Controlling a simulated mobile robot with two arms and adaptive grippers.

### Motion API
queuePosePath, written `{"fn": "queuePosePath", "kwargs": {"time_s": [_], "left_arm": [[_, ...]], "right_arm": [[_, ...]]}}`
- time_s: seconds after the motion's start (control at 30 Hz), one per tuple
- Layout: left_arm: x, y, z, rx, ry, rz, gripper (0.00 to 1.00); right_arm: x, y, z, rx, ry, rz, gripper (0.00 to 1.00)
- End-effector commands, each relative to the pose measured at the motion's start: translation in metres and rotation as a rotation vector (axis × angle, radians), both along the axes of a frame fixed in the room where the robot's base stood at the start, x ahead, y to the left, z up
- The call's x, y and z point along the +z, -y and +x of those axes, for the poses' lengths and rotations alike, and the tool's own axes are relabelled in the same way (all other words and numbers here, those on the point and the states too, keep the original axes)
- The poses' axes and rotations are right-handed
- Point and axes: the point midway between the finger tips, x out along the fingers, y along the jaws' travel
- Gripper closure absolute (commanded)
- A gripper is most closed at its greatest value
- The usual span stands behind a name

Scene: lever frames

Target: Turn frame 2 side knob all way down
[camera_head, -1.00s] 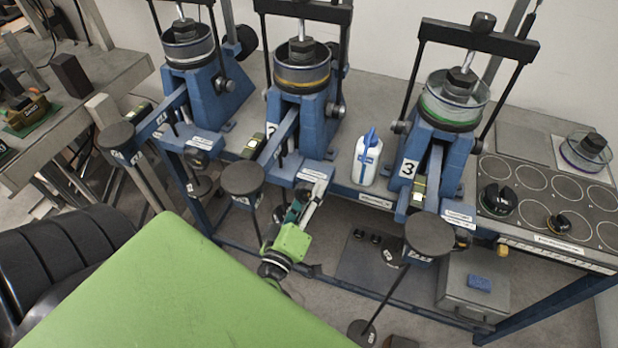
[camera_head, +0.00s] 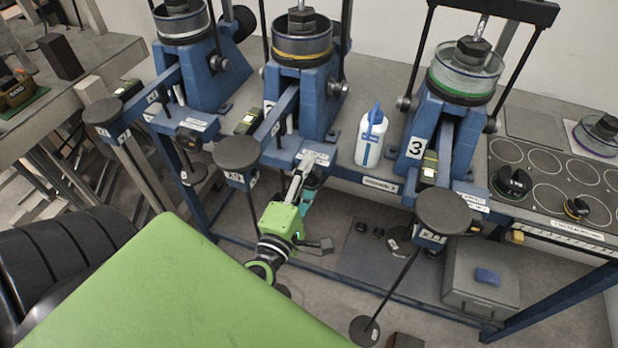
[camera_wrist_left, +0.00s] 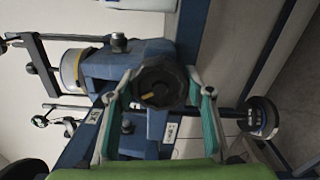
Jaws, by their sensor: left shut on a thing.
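Frame 2 (camera_head: 318,98) is the blue lever frame in the middle of the head view, with a yellow-ringed cup (camera_head: 302,45) on top. Its side knob (camera_wrist_left: 160,84) is black and lobed, with a yellow mark on its face, in the middle of the left wrist view. My left gripper (camera_wrist_left: 160,90) has one finger on each side of the knob and is shut on it. In the head view my left gripper (camera_head: 302,178) reaches up to the front end of frame 2 and hides the knob. My right gripper is not in view.
A white and blue bottle (camera_head: 370,138) stands between frames 2 and 3. Frame 2's round black weight plate (camera_head: 238,153) hangs left of my gripper. Frame 3 (camera_head: 452,128) stands to the right, another blue frame (camera_head: 200,72) to the left. A grey box (camera_head: 480,283) sits below.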

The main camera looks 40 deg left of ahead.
Motion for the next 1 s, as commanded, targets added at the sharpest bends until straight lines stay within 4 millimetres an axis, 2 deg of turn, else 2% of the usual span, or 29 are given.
{"fn": "queuePosePath", "kwargs": {"time_s": [0.13, 0.17, 0.2, 0.57, 1.0], "left_arm": [[-0.001, -0.002, 0.0, 0.006, 0.048, -0.198, 0.91], [0.0, -0.002, 0.0, 0.005, 0.049, -0.202, 0.48], [0.001, -0.002, 0.0, 0.005, 0.048, -0.197, 0.38], [0.0, 0.0, -0.002, 0.002, 0.046, -0.193, 0.38], [-0.003, 0.012, -0.05, 0.0, 0.043, -0.19, 0.38]], "right_arm": [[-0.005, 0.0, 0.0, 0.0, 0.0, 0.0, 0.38], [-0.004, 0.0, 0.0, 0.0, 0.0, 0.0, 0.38], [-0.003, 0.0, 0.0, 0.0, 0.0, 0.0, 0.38], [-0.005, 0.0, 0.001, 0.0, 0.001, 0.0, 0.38], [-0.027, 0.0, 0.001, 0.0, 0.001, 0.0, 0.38]]}}
